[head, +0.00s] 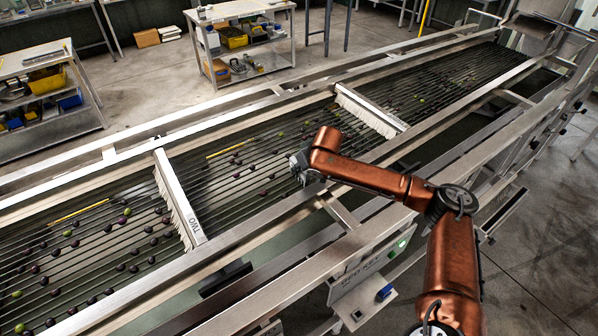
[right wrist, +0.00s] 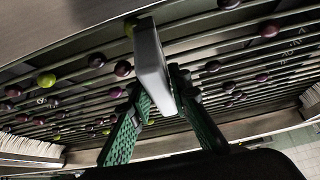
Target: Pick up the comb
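My copper right arm reaches from the lower right over the roller bed, with its gripper (head: 300,160) low over the rollers, small and partly hidden by the arm in the head view. In the right wrist view, the two green textured fingers of this gripper (right wrist: 158,88) close in on both sides of a flat grey piece, which I take to be the comb (right wrist: 150,55). The fingertips appear to touch it on both sides. It stands on edge and juts out beyond the fingertips. Its teeth cannot be made out. My left gripper is not in view.
Dark and green olives (head: 118,267) lie scattered on the rollers. Brush bars cross the bed, one marked TWO (head: 178,205) and one farther right (head: 370,110). Metal side rails (head: 215,236) run along the bed. Shelved tables (head: 240,15) stand on the floor behind.

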